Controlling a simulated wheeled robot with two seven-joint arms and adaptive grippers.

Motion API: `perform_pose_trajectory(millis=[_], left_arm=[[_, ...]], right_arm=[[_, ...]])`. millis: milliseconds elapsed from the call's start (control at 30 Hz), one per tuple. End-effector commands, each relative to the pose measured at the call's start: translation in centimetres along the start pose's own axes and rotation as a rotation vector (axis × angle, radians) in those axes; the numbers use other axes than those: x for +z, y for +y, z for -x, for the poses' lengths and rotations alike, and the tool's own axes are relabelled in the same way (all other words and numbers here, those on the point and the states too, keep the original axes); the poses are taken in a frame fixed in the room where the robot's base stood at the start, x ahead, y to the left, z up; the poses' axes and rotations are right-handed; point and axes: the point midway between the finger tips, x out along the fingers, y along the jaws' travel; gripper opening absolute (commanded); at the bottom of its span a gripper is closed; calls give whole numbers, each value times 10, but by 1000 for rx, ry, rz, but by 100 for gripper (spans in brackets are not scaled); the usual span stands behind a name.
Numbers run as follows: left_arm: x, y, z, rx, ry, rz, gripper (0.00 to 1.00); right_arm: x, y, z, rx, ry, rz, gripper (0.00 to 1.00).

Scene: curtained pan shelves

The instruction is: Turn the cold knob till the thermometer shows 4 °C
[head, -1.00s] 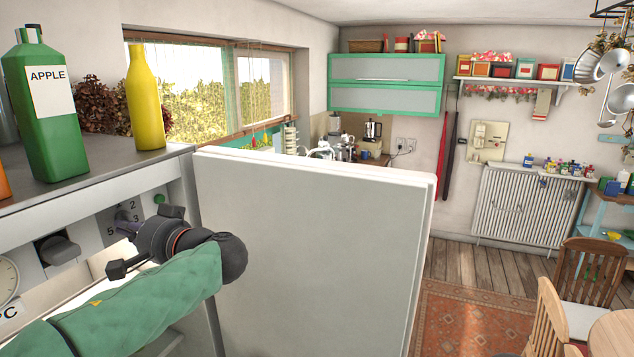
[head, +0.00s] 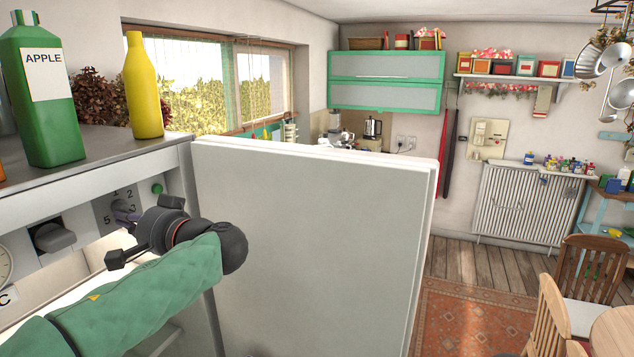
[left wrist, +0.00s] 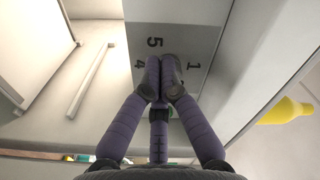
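The cold knob's number plate (head: 112,212) is on the fridge's front panel, with 1, 2 and 5 readable; the left wrist view shows 5, 4 and 1 on the plate (left wrist: 175,40). My left gripper (head: 126,213) is at the middle of this plate. In the left wrist view its purple fingers (left wrist: 162,75) are close together over the dial centre, closed around the knob, which they almost wholly hide. The round thermometer (head: 4,266) is cut off by the left edge, so its reading cannot be told. My right gripper is not in view.
The open white door (head: 310,240) stands close right of my arm. A green APPLE bottle (head: 45,95) and a yellow bottle (head: 143,90) stand on top.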

Motion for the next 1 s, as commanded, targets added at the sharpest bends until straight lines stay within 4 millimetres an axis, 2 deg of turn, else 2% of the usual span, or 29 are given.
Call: perform_pose_trajectory(millis=[667, 1000], left_arm=[[8, 2, 1, 0, 0, 0, 0], [8, 2, 31, 0, 2, 2, 0]], right_arm=[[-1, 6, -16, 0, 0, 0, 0], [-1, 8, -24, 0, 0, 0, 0]])
